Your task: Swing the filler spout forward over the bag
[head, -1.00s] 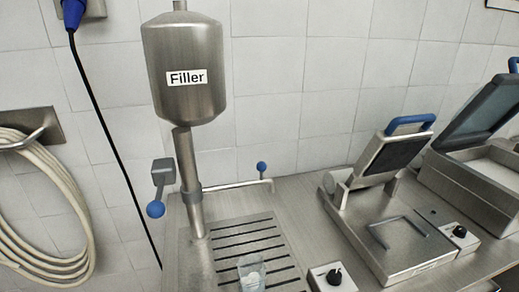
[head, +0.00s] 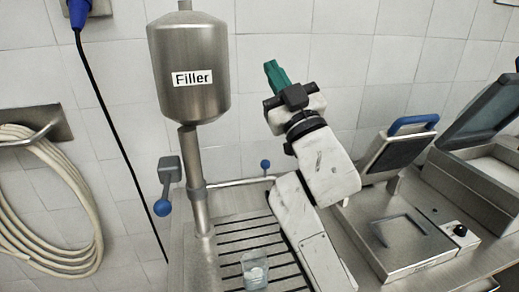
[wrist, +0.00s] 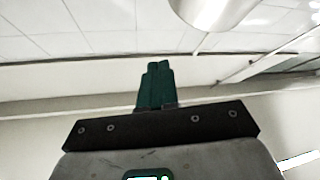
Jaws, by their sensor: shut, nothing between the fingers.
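The steel filler tank (head: 189,100), labelled "Filler", stands on an upright post at the left. A thin horizontal tube, which looks like the spout (head: 238,183), runs right from the post towards the wall and ends near a blue knob (head: 265,163). A small clear bag or cup (head: 255,270) with something white in it stands on the slotted drain plate (head: 232,226). My gripper (head: 270,66) is raised right of the tank, above the blue knob and apart from it, pointing up. Its green fingers are shut and empty; they also show in the wrist view (wrist: 158,68).
A grey box lever with a blue ball (head: 162,208) sticks out left of the post. A sealer with a raised blue-handled lid (head: 402,140) stands right of my arm. A coiled hose (head: 45,205) hangs on the left wall. A black cable (head: 115,150) runs down the wall.

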